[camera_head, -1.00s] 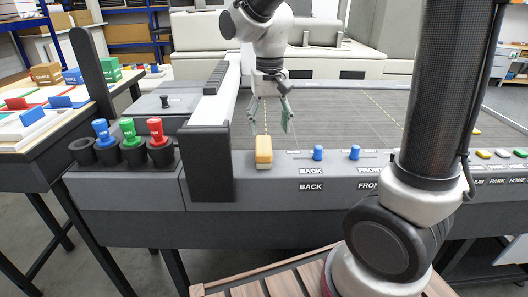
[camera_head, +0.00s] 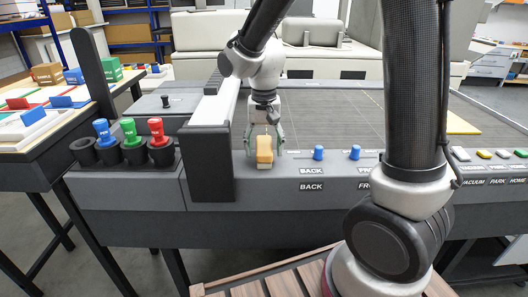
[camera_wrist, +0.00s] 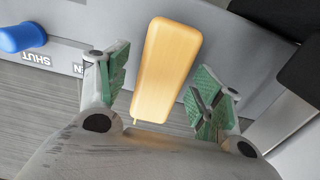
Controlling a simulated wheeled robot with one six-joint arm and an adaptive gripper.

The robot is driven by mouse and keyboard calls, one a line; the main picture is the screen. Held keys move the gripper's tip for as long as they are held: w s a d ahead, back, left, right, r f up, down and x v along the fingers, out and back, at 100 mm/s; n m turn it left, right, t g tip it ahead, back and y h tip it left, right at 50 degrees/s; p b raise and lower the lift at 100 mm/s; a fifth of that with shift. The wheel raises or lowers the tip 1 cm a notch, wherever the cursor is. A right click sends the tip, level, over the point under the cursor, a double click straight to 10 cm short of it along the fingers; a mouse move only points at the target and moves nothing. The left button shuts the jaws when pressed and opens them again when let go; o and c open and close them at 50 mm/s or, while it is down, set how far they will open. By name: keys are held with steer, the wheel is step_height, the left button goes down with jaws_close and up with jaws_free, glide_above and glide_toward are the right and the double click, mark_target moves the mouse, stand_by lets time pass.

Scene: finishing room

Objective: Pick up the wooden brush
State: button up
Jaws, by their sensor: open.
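The wooden brush (camera_head: 264,150) is a light tan, rounded block with a pale underside. It sits on the grey front ledge of the machine, left of the blue knobs. In the wrist view the brush (camera_wrist: 167,68) lies lengthwise between the two fingers. My gripper (camera_head: 265,147) is open, with its green-padded fingers to either side of the brush. In the wrist view my gripper (camera_wrist: 158,95) shows gaps between both pads and the brush. Whether the fingertips touch the ledge cannot be told.
Blue knobs (camera_head: 318,152) stand on the ledge just right of the brush. A black and white gantry block (camera_head: 210,140) rises close on the left. Blue, green and red tools (camera_head: 128,131) stand in black holders farther left. The dark machine bed (camera_head: 345,115) is largely clear.

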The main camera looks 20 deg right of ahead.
mark_target(264, 144)
steer(key=c, duration=1.1)
steer(key=shift+c, duration=0.3)
steer(key=shift+r, duration=0.15)
step_height(264, 144, up, 10)
steer(key=shift+f, duration=0.1)
